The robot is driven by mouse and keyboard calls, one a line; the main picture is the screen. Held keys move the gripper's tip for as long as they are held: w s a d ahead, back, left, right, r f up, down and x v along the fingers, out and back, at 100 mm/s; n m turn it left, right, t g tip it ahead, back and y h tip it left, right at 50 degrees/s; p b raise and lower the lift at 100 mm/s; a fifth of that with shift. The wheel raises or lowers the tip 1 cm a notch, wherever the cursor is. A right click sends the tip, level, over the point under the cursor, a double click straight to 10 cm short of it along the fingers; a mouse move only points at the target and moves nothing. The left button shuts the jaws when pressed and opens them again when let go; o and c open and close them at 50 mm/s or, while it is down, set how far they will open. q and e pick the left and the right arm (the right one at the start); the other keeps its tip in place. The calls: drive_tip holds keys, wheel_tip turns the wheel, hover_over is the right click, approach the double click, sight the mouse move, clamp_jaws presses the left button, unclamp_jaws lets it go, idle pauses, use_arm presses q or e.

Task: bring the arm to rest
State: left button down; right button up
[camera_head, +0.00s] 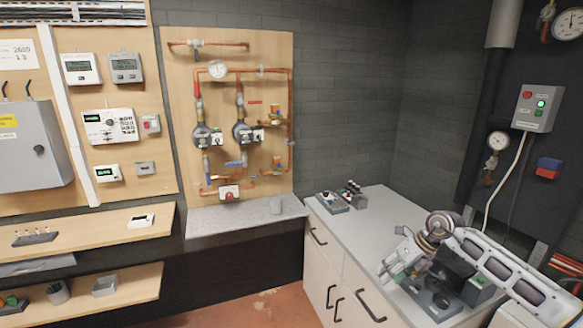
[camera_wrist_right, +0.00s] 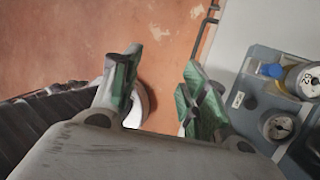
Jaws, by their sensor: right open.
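My right arm comes in from the right in the head view, above the white worktop (camera_head: 365,212). My right gripper (camera_head: 391,267) hangs near the worktop's front edge, its fingers pointing down and left. In the right wrist view the green-padded fingers of the same gripper (camera_wrist_right: 160,62) stand apart with nothing held between them. Behind them is the reddish floor (camera_wrist_right: 165,25). My left gripper is in neither view.
A grey case with gauges (camera_wrist_right: 262,112) lies right of the fingers in the wrist view. A small tool set (camera_head: 332,202) and dark-capped items (camera_head: 351,188) stand at the worktop's back. Cabinet handles (camera_head: 368,306) stick out in front. The worktop's middle is clear.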

drive_tip(key=s+a+r+m+t+y, duration=0.1)
drive_tip(key=a+r+m+t+y, duration=0.4)
drive_tip(key=a, duration=0.7)
drive_tip(key=s+a+r+m+t+y, duration=0.15)
drive_tip(key=a+r+t+y, duration=0.35)
drive_tip(key=a, duration=0.7)
drive_tip(key=d+m+t+h, duration=0.7)
drive_tip(key=d+m+h, duration=0.15)
drive_tip(key=m, duration=0.95)
drive_tip(key=s+d+f+m+g+h, duration=0.4)
drive_tip(key=d+f+m+h, duration=0.25)
drive_tip(key=f+m, duration=0.2)
drive_tip(key=s+f+m+g, duration=0.2)
drive_tip(key=s+f+g, duration=0.5)
drive_tip(key=s, duration=0.5)
drive_tip(key=s+f+m+g, duration=0.2)
drive_tip(key=s+f+g, duration=0.45)
drive_tip(key=s, duration=0.65)
wheel_tip(320, 180, down, 35)
drive_tip(key=s, duration=0.2)
drive_tip(key=s+d+f, duration=0.2)
drive_tip(key=s+f, duration=0.8)
drive_tip(key=s, duration=0.1)
drive_tip(key=s+d+f, duration=0.3)
drive_tip(key=s+f, duration=0.6)
drive_tip(key=s, duration=0.2)
drive_tip(key=shift+s+f+g, duration=0.2)
drive_tip(key=shift+f+g, duration=0.15)
